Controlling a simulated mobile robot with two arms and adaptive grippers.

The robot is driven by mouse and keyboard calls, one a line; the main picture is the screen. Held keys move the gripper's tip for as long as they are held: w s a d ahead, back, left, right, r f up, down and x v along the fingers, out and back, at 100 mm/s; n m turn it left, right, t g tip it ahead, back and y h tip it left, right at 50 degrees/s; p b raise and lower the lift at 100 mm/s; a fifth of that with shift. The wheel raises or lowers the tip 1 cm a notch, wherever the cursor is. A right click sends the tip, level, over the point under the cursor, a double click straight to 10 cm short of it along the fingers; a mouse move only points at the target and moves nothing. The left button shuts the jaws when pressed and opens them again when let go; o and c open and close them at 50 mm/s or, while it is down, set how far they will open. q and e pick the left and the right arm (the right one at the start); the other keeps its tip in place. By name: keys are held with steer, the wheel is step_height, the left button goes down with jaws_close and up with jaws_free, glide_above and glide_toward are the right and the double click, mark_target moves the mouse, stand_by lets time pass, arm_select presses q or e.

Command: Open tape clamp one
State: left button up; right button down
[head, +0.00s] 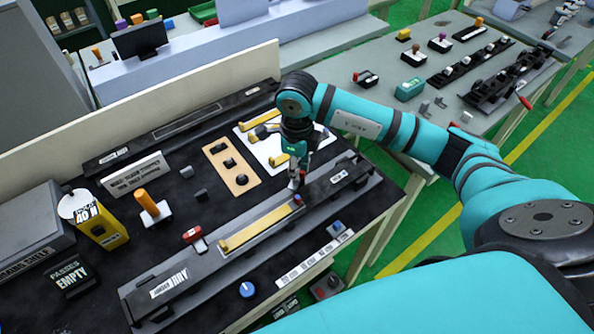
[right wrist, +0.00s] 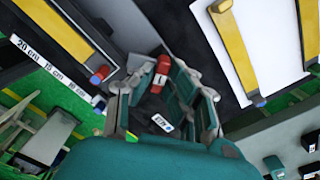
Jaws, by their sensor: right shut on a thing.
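My right gripper (head: 296,181) reaches down to the right part of the long grey fixture (head: 325,193), beside the end of the yellow strip. In the right wrist view, its teal fingers (right wrist: 158,80) are shut around a red clamp handle (right wrist: 161,70) with a small white mark, which I take as tape clamp one. In the head view the fingers mostly hide this handle. Another red-handled clamp (head: 192,235) sits at the fixture's left part, away from the gripper. The yellow strip (head: 258,227) lies along the fixture. My left gripper is not in view.
A blue knob (head: 246,289) and a length-marked label strip (head: 306,262) lie along the front. Behind the gripper is a white board (head: 257,151) with yellow pieces.

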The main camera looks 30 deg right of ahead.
steer(key=shift+m+b, duration=0.9)
steer(key=shift+m, duration=1.2)
steer(key=c, duration=1.3)
jaws_free()
step_height(320, 180, up, 12)
steer(key=shift+r, duration=0.1)
